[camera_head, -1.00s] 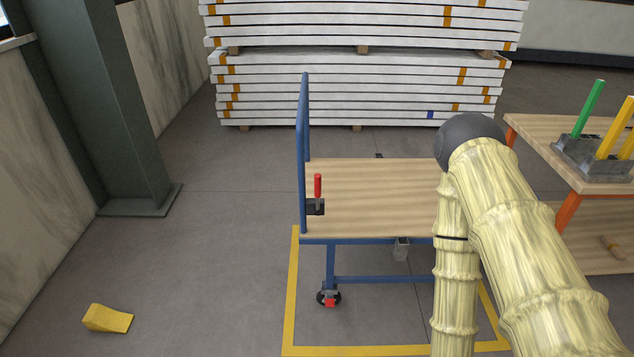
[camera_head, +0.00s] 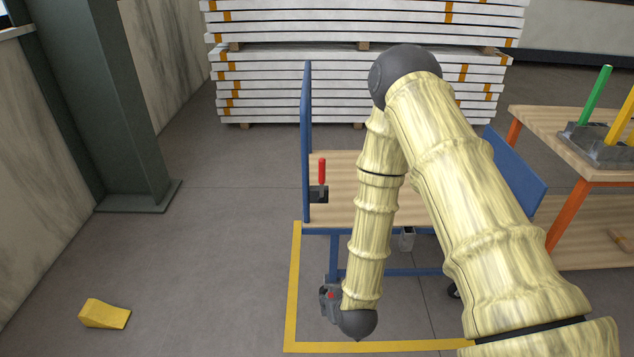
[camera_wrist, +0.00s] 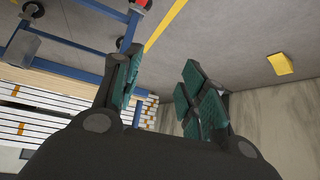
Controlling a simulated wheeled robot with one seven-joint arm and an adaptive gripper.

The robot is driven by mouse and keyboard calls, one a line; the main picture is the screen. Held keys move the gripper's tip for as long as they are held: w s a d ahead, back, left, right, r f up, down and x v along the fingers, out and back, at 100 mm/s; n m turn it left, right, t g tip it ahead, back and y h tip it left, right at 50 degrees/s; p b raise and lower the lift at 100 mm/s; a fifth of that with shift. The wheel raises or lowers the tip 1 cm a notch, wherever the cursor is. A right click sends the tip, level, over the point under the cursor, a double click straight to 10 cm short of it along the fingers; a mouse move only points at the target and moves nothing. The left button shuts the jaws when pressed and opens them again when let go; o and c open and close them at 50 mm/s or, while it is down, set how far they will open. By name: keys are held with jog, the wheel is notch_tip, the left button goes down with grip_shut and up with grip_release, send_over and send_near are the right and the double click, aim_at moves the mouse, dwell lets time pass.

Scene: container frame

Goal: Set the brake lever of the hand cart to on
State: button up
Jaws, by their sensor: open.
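The hand cart has a blue frame and a wooden deck (camera_head: 335,178). A red lever (camera_head: 322,171) stands upright on a black block (camera_head: 318,194) at the deck's left end, beside the blue end handle (camera_head: 307,140). My forearm hides the deck's middle. My gripper is low in front of the cart, below the lever and apart from it; in the head view its fingers are hard to separate from the caster area. In the wrist view my gripper (camera_wrist: 162,72) is open and empty, with teal pads.
A yellow outline (camera_head: 292,300) marks the floor around the cart. A yellow wedge (camera_head: 104,313) lies on the floor at left. A green column (camera_head: 105,110) stands at left, stacked white panels (camera_head: 270,88) behind, and a wooden table (camera_head: 545,130) at right.

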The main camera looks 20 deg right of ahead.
jog(key=w+r+t+h+b, duration=0.1)
jog(key=w+r+t+b, duration=0.45)
jog(key=w, duration=0.85)
jog(key=m+t+h+b, duration=0.1)
jog(key=m+t+h, duration=0.2)
jog(key=t+h, duration=0.1)
send_near(322, 171)
jog(key=shift+g, duration=0.25)
jog(key=x, duration=1.1)
jog(key=shift+w+r, duration=0.1)
jog(key=shift+r, duration=0.15)
jog(key=shift+c, duration=0.2)
grip_shut()
